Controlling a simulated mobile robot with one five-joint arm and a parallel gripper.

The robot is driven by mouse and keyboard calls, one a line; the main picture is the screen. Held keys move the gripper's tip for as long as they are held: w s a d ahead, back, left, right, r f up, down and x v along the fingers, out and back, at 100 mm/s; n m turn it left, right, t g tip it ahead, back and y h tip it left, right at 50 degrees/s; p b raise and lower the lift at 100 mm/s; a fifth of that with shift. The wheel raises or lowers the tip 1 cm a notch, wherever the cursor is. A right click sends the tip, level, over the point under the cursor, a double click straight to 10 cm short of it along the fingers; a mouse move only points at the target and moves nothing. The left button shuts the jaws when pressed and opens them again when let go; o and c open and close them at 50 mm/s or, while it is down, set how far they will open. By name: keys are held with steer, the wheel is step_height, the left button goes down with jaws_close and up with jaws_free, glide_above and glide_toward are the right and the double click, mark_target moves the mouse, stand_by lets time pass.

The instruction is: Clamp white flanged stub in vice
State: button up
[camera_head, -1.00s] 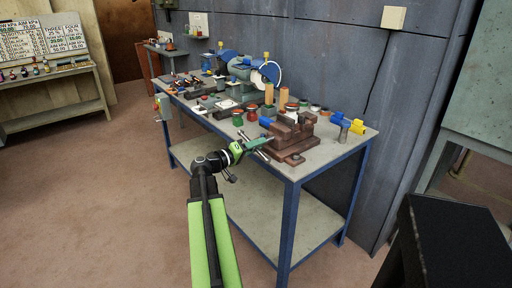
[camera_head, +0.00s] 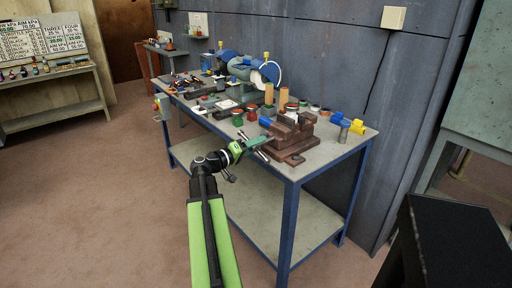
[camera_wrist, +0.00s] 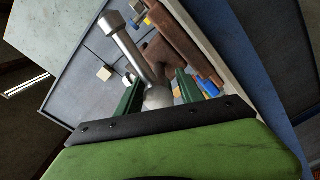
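The brown vice (camera_head: 293,138) sits at the near end of the bench. A small white piece, likely the white flanged stub (camera_head: 292,115), shows upright at its jaws; its flange is too small to make out. My gripper (camera_head: 262,139) is at the vice's front, by its metal handle bar (camera_head: 265,156). In the wrist view, my gripper's green fingers (camera_wrist: 159,82) stand apart on either side of the silver bar (camera_wrist: 133,52). The bar's rounded lower end (camera_wrist: 158,97) lies between them. Contact with the fingers is not clear.
The bench (camera_head: 338,146) also holds a blue fitting (camera_head: 265,121), a grey and yellow pipe piece (camera_head: 357,127), red and green tins (camera_head: 238,118), tan cylinders (camera_head: 283,96) and a grinder (camera_head: 240,68). A dark block (camera_head: 455,240) stands at near right. The floor at left is clear.

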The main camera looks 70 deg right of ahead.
steer(key=shift+o, duration=0.2)
steer(key=shift+s, duration=0.1)
steer(key=shift+a, duration=0.1)
steer(key=shift+w+a, duration=0.2)
steer(key=shift+a, duration=0.1)
steer(key=v, duration=1.6)
steer(key=shift+w+a, duration=0.2)
steer(key=shift+w, duration=0.05)
